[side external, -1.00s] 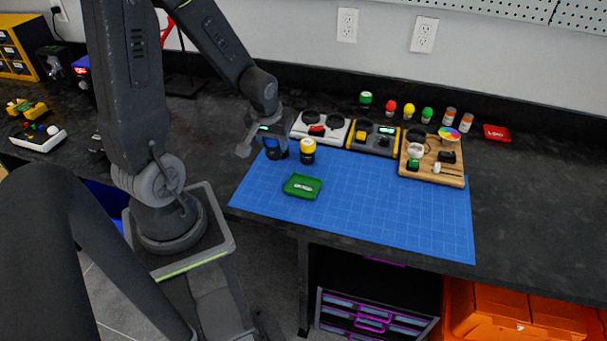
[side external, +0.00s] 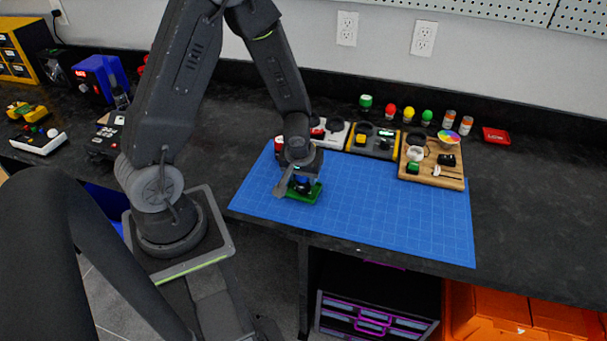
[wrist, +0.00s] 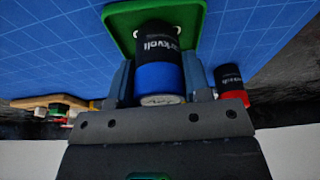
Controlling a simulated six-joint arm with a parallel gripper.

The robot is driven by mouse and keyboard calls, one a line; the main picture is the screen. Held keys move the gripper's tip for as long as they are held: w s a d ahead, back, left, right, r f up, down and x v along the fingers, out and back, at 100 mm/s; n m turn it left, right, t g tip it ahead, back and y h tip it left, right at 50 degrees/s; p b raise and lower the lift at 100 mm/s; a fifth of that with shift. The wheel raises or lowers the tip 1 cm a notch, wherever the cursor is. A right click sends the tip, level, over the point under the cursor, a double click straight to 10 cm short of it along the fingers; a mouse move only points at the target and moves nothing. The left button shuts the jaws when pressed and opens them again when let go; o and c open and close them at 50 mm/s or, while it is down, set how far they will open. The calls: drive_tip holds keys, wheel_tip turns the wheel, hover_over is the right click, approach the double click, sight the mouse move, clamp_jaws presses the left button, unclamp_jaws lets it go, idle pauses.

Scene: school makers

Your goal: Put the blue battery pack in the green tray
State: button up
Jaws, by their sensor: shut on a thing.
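The blue battery pack (wrist: 155,75) is a cylinder with a blue band and a black label part. My gripper (wrist: 157,62) is shut on it, one finger on each side. The green tray (wrist: 120,22) lies beyond the pack's black end in the wrist view. In the side view my gripper (side external: 300,178) is low over the green tray (side external: 306,197) and hides much of it. A bit of the blue pack (side external: 303,184) shows under the gripper. I cannot tell whether the pack touches the tray floor.
A red-and-black cylinder (wrist: 229,84) stands close to my gripper's right in the wrist view. A blue cutting mat (side external: 390,225) lies below, clear at the front and right. A wooden board (side external: 440,180) with small items and a grey-yellow holder (side external: 385,151) are behind it.

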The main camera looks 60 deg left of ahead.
drive_tip(key=shift+f, duration=0.15)
drive_tip(key=o, duration=1.1)
drive_tip(key=s+d+r+m+t, duration=0.1)
drive_tip(key=s+d+r+m, duration=0.15)
drive_tip(key=r, duration=0.75)
drive_tip(key=s+d+r+m+t, duration=0.15)
drive_tip(key=d+r, duration=0.25)
drive_tip(key=r, duration=0.6)
drive_tip(key=s+d+r+m+h, duration=0.2)
drive_tip(key=s+d+r+m, duration=0.3)
drive_tip(key=s+r, duration=0.2)
drive_tip(key=shift+s+d+r+t, duration=0.3)
drive_tip(key=shift+s+d+t, duration=0.05)
drive_tip(key=shift+s+t, duration=0.15)
